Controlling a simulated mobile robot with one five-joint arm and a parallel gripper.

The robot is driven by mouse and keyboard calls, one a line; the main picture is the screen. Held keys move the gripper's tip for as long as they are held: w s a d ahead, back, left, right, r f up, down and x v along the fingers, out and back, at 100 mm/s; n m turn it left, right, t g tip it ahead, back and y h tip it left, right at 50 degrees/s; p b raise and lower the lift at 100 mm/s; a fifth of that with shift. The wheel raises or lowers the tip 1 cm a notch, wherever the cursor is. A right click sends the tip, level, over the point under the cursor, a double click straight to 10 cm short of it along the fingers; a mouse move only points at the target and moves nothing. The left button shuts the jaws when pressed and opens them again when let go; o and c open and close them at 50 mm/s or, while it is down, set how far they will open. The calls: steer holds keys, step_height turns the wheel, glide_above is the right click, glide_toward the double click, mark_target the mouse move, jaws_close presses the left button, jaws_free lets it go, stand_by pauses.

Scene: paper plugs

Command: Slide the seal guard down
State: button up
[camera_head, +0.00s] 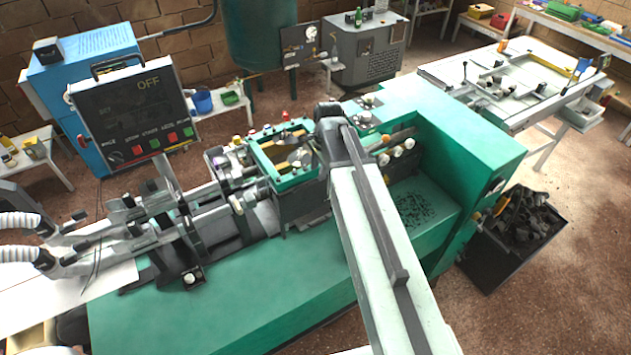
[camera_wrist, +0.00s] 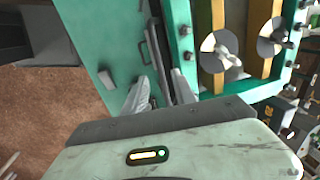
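The seal guard seems to be the green rectangular frame (camera_head: 297,180) on the machine, just left of my arm's end in the head view. In the wrist view the green frame (camera_wrist: 187,45) surrounds an opening with round metal discs and yellow-brown strips behind it. My gripper (camera_wrist: 162,84) has two pale fingers apart, pointing at the dark gap along the frame's left side. A thin dark handle (camera_wrist: 146,50) stands just beyond the fingers. Nothing is clearly held, and I cannot tell whether the fingers touch anything. In the head view my gripper is hidden by the arm.
A black control panel (camera_head: 133,112) reading OFF stands at the left of the machine. The green housing (camera_head: 455,130) rises at the right, beside a black scrap bin (camera_head: 510,238). White hoses (camera_head: 18,220) are at far left.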

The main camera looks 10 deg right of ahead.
steer(key=f+b, duration=0.2)
steer(key=f, duration=0.2)
steer(key=shift+w+a+b, duration=0.15)
steer(key=shift+w+b, duration=0.2)
steer(key=shift+b, duration=0.05)
jaws_close()
stand_by(1.0)
